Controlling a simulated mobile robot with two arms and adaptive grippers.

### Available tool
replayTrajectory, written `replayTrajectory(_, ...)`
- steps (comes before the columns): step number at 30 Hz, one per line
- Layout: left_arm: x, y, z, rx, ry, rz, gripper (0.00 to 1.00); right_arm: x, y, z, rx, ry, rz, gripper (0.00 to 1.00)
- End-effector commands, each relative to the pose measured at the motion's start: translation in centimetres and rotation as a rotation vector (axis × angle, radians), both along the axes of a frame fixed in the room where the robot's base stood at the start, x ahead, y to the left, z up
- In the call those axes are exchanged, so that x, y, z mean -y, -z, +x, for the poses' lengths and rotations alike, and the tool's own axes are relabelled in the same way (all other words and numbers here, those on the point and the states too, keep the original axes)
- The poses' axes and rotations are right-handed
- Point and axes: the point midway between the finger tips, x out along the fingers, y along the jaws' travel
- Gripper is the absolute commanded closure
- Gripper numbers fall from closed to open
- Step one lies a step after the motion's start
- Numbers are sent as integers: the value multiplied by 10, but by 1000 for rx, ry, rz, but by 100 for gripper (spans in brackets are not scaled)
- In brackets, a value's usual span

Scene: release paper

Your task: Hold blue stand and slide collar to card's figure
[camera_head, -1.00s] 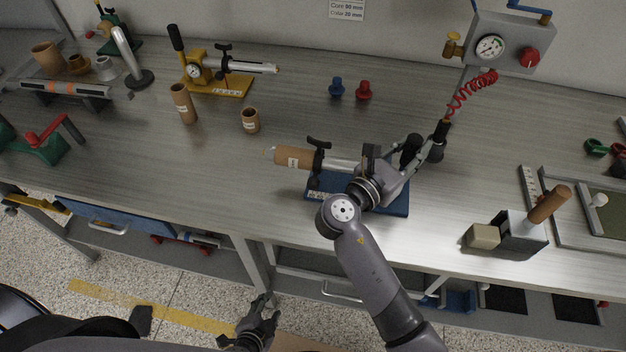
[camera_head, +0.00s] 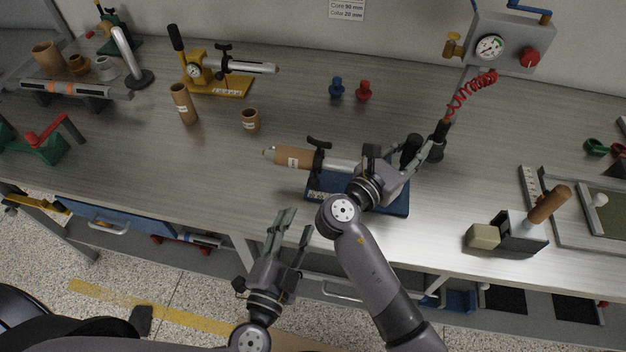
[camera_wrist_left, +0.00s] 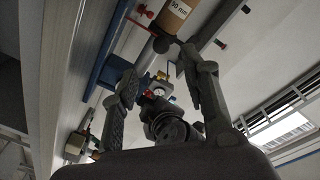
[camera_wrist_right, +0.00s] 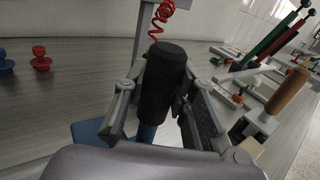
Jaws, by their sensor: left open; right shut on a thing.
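The blue stand (camera_head: 392,205) sits near the bench's front edge, its metal bar level. A brown cardboard core (camera_head: 290,158) is on the bar's left end; its label reads 90 mm in the left wrist view (camera_wrist_left: 174,12). The black collar (camera_head: 318,158) with its knob is around the bar at the core's right end. My right gripper (camera_head: 422,152) is shut on the stand's black grip (camera_wrist_right: 162,85). My left gripper (camera_head: 296,222) is open and empty, in front of the bench edge and below the core. The wall card (camera_head: 347,10) reads core 90 mm, collar 20 mm.
A yellow stand (camera_head: 232,86) with its own bar is at the back left. Two loose cores stand near it, and blue (camera_head: 336,87) and red (camera_head: 363,90) plugs stand behind. A block with a wooden handle (camera_head: 548,204) is at right.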

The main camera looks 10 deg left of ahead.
Motion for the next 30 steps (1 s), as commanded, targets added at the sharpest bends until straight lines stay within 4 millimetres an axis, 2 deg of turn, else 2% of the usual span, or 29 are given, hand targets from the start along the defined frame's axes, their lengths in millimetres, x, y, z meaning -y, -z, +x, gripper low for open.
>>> replayTrajectory(5,1,-2,20,2,-8,-9,58,0,0,0,1,0,-1,100)
replayTrajectory(12,6,-2,68,3,-9,-9,58,0,-1,0,1,-1,-1,100)
replayTrajectory(18,9,-2,102,1,-6,-7,58,0,0,0,1,-1,-1,100)
replayTrajectory(24,11,-1,117,0,-5,-7,58,0,0,0,1,-1,-1,100)
replayTrajectory(30,11,-1,119,0,-4,-5,58,0,0,0,1,0,-1,100)
